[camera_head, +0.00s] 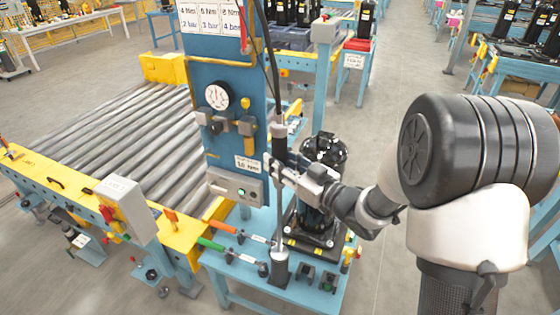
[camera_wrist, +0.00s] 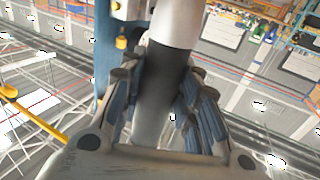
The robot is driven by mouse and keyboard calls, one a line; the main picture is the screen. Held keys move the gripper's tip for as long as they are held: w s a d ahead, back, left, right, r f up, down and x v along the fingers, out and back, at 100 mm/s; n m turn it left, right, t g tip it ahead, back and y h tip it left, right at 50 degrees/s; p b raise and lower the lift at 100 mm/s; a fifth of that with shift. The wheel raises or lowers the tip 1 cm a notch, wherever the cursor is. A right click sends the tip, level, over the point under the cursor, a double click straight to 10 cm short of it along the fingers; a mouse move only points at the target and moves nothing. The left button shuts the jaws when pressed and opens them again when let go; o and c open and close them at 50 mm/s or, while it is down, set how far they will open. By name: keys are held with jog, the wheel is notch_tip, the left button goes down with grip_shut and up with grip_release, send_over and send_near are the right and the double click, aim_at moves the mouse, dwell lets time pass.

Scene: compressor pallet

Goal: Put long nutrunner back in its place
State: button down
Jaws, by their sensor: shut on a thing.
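The long nutrunner (camera_head: 280,214) is a thin, upright grey tool hanging on a dark cable above the blue workbench (camera_head: 318,295). My gripper (camera_head: 280,168) is shut around its upper body. In the wrist view, my gripper (camera_wrist: 160,108) has its ribbed fingers on both sides of the nutrunner (camera_wrist: 170,60), seen as a light and dark cylinder.
A black compressor (camera_head: 325,150) stands close behind and right of the tool. An orange-handled tool (camera_head: 222,226) and a green-handled tool (camera_head: 211,244) lie to the left. A blue panel with a gauge (camera_head: 217,97) rises on the left, before the roller conveyor (camera_head: 120,140).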

jog(key=c, duration=1.4)
grip_release()
jog(key=shift+r, duration=0.15)
jog(key=shift+o, duration=1.4)
jog(key=shift+f, duration=0.3)
jog(key=v, duration=1.2)
jog(key=shift+r, duration=0.2)
